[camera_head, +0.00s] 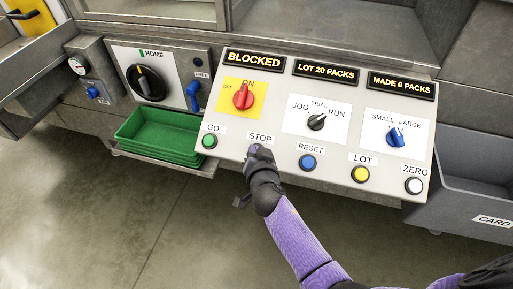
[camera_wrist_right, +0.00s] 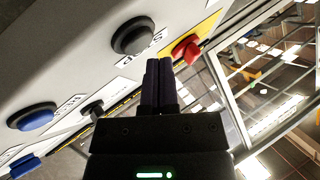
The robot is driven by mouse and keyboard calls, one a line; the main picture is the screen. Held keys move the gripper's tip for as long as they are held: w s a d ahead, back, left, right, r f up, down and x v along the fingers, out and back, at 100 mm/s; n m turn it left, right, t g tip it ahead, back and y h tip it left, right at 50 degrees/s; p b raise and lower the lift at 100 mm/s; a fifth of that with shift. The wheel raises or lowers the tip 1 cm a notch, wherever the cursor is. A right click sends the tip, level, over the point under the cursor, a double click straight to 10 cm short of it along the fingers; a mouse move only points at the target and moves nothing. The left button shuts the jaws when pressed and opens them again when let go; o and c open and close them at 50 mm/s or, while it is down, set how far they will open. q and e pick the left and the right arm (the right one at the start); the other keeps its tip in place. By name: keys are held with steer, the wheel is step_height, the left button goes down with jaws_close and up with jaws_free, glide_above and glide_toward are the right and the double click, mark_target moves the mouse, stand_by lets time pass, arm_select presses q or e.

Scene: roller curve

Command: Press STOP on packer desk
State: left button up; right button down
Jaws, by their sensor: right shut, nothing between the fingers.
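The packer desk (camera_head: 283,158) is a sloped pale panel with labelled buttons and knobs. The STOP label (camera_head: 260,137) shows above my right gripper (camera_head: 258,151), which hides the button below it in the head view. In the right wrist view, a dark round STOP button (camera_wrist_right: 132,37) sits beside its label, up and left of the fingertips. My right gripper (camera_wrist_right: 158,66) is shut and empty, with its tips close to the panel. The fingers appear beside the button, not on it; I cannot tell the exact gap. My left gripper is not in view.
A green GO button (camera_head: 209,141) is left of STOP and a blue RESET button (camera_head: 308,162) right. Above are a red knob (camera_head: 243,96) and a BLOCKED display (camera_head: 254,60). Green trays (camera_head: 160,137) stand left, a grey CARD bin (camera_head: 470,205) right.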

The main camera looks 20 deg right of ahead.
steer(key=r+p, duration=0.1)
steer(key=s+a+r+p, duration=0.1)
steer(key=s+r+p, duration=0.1)
steer(key=r, duration=0.1)
steer(key=shift+a+r+p, duration=0.1)
steer(key=shift+a+p, duration=0.1)
steer(key=shift+p, duration=0.2)
stand_by(0.7)
steer(key=s+f+n+g+y, duration=0.1)
steer(key=s+f+n+g, duration=0.2)
steer(key=s+f, duration=0.5)
steer(key=s+f+n+g+y, duration=0.1)
steer(key=s+f+n+g, duration=0.15)
steer(key=s+f, duration=0.6)
steer(key=s+d+f+n+g, duration=0.1)
steer(key=s+f, duration=0.3)
steer(key=s, duration=0.4)
steer(key=s+d+f+n+g, duration=0.1)
steer(key=s+d+f+g, duration=0.2)
steer(key=s, duration=0.6)
steer(key=s+d+f+n+g, duration=0.2)
steer(key=s+f+g, duration=0.2)
steer(key=s, duration=0.5)
steer(key=shift+f, duration=0.8)
